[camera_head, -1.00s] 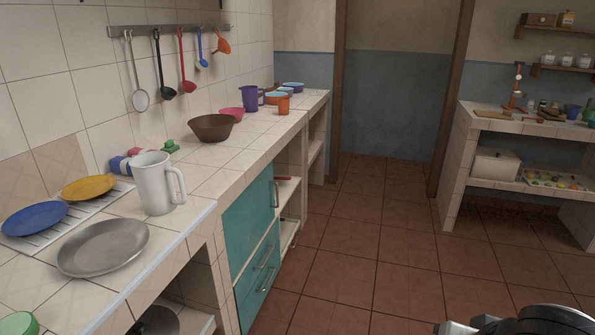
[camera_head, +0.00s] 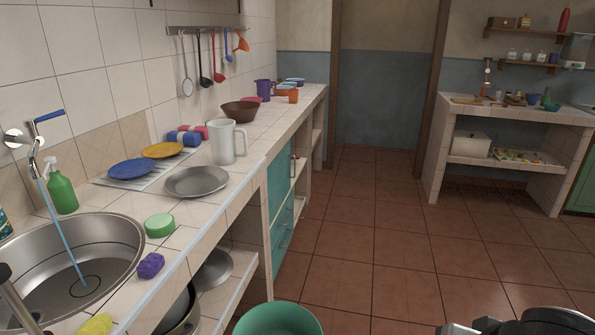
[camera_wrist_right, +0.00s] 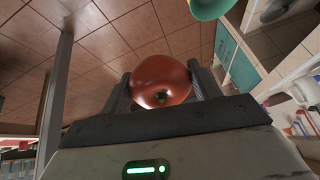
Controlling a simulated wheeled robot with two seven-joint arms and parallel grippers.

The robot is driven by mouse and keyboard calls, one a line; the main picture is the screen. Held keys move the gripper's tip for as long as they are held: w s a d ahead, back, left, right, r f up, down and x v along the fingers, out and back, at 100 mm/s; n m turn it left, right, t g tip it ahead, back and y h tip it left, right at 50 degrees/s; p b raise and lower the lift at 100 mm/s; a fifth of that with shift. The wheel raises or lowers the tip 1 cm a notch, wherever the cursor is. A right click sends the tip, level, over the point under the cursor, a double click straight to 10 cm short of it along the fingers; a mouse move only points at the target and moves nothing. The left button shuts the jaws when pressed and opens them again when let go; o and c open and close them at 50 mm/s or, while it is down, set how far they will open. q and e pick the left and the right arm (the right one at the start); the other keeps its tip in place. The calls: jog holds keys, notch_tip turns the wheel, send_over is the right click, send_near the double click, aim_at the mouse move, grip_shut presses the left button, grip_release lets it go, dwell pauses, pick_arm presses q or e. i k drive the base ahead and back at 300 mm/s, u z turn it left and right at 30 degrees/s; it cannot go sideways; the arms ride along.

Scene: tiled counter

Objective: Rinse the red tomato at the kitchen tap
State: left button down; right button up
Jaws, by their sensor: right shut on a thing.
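The red tomato (camera_wrist_right: 161,82) is between the two dark fingers of my right gripper (camera_wrist_right: 164,88) in the right wrist view. The gripper is shut on it, and it is held up above the floor. In the head view the tap (camera_head: 33,150) with a blue lever is on the wall at the left. A blue stream of water (camera_head: 66,235) runs from it into the round steel sink (camera_head: 127,232). The tomato does not show in the head view. My left gripper is not in view.
A green spray bottle (camera_head: 62,190), a green round thing (camera_head: 159,225), a purple sponge-like thing (camera_head: 150,265) and a yellow one (camera_head: 95,325) stand around the sink. Plates, a grey pan-like plate (camera_head: 197,181) and a white pitcher (camera_head: 224,145) are farther along.

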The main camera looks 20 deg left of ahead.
aim_at(31, 121)
jog(key=z, duration=0.1)
jog(key=k, duration=0.3)
jog(key=u, duration=0.95)
